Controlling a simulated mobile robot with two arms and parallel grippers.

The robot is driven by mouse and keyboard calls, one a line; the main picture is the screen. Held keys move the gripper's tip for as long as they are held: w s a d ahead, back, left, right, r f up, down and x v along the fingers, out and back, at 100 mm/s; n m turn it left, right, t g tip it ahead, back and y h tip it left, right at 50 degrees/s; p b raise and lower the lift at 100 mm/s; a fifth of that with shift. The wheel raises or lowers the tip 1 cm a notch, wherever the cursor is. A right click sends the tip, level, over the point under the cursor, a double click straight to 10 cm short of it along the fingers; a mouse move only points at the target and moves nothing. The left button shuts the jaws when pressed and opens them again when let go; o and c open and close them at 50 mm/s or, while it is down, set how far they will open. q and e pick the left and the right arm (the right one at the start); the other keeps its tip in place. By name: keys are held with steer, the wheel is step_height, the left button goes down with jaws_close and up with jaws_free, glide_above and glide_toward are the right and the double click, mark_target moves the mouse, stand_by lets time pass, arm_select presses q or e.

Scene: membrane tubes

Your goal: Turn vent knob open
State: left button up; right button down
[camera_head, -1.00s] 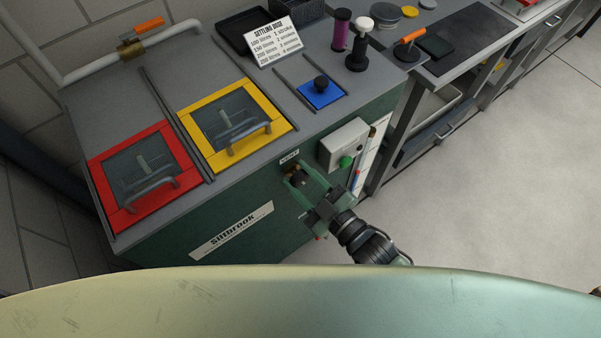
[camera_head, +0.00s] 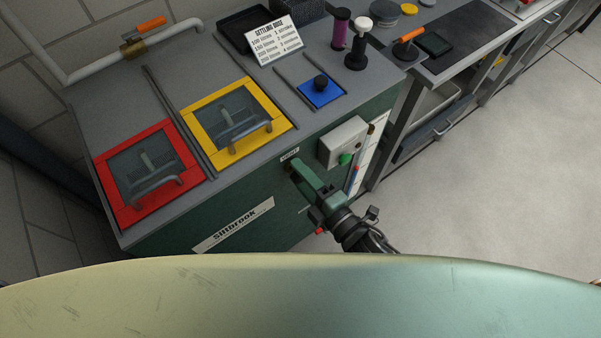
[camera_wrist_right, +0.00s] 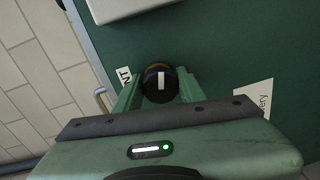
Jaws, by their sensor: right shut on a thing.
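The vent knob (camera_wrist_right: 160,84) is a round black knob with a white pointer bar on the green front panel of the machine. In the right wrist view it sits between the two green fingers of my right gripper (camera_wrist_right: 160,92), which are shut on it. The white bar runs nearly up and down in that view, in line with the fingers. In the head view my right gripper (camera_head: 302,180) reaches the panel just below the VENT label (camera_head: 289,154) and hides the knob. My left gripper is not in view.
A grey control box with a green button (camera_head: 345,158) sticks out right of the knob. A red-framed hatch (camera_head: 112,190) and a yellow-framed hatch (camera_head: 200,140) lie on top of the machine. A blue plate with a black knob (camera_head: 320,92) is behind. Floor on the right is clear.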

steer(key=shift+s+f+n, duration=0.1)
steer(key=shift+f+n, duration=0.05)
steer(key=shift+n, duration=1.25)
steer(key=c, duration=0.9)
jaws_free()
steer(key=shift+b, duration=0.3)
steer(key=b+v, duration=0.1)
steer(key=v, duration=0.6)
steer(key=shift+s+d+b, duration=0.15)
steer(key=shift+s+b, duration=0.15)
